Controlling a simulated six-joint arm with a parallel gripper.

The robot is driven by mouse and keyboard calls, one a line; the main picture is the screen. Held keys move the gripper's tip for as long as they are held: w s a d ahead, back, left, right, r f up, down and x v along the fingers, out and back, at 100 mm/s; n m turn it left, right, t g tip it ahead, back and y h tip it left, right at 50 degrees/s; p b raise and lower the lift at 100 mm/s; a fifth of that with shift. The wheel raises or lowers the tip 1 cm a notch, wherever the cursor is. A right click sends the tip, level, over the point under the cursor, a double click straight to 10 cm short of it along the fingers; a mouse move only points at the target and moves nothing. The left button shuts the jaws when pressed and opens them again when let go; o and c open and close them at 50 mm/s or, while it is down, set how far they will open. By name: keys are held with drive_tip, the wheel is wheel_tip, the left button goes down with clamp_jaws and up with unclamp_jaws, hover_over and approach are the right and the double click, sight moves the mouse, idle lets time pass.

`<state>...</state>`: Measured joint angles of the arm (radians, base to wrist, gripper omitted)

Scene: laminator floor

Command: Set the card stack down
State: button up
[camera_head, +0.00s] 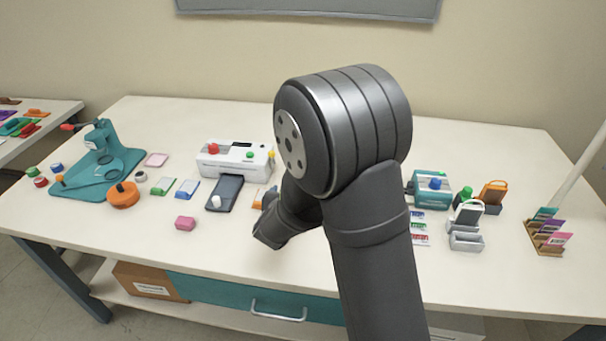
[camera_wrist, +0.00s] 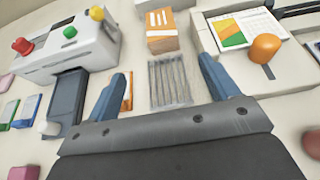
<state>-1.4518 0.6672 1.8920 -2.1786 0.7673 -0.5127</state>
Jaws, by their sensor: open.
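My gripper (camera_wrist: 162,68) is open, with its two blue fingers apart and nothing held between them. A grey ribbed pad (camera_wrist: 168,82) lies on the table between and beyond the fingers in the wrist view. An orange block with white marks (camera_wrist: 161,30) sits just past the pad; it may be the card stack, but I cannot tell for sure. A small orange-and-white stack (camera_wrist: 127,92) shows partly behind the left finger; it also shows in the head view (camera_head: 258,198). In the head view my arm hides much of this area.
A white laminator (camera_head: 232,158) with a dark tray (camera_head: 225,192) stands to the left. Green (camera_head: 163,186) and blue (camera_head: 187,188) stacks and a pink block (camera_head: 185,223) lie nearby. A teal machine (camera_head: 431,184) stands at right. The front of the table is clear.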

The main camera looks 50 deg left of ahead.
drive_tip(key=x, duration=1.7)
drive_tip(key=shift+w+r, duration=0.1)
drive_tip(key=shift+w, duration=0.1)
drive_tip(key=c, duration=1.3)
drive_tip(key=shift+o, duration=0.2)
drive_tip(key=shift+r, duration=0.15)
wheel_tip(320, 180, up, 4)
drive_tip(key=shift+r, duration=0.1)
drive_tip(key=w+d+r, duration=0.6)
drive_tip(key=d, duration=0.3)
drive_tip(key=shift+w+d+r, duration=0.25)
drive_tip(key=shift+d+r, duration=0.05)
drive_tip(key=shift+d, duration=0.1)
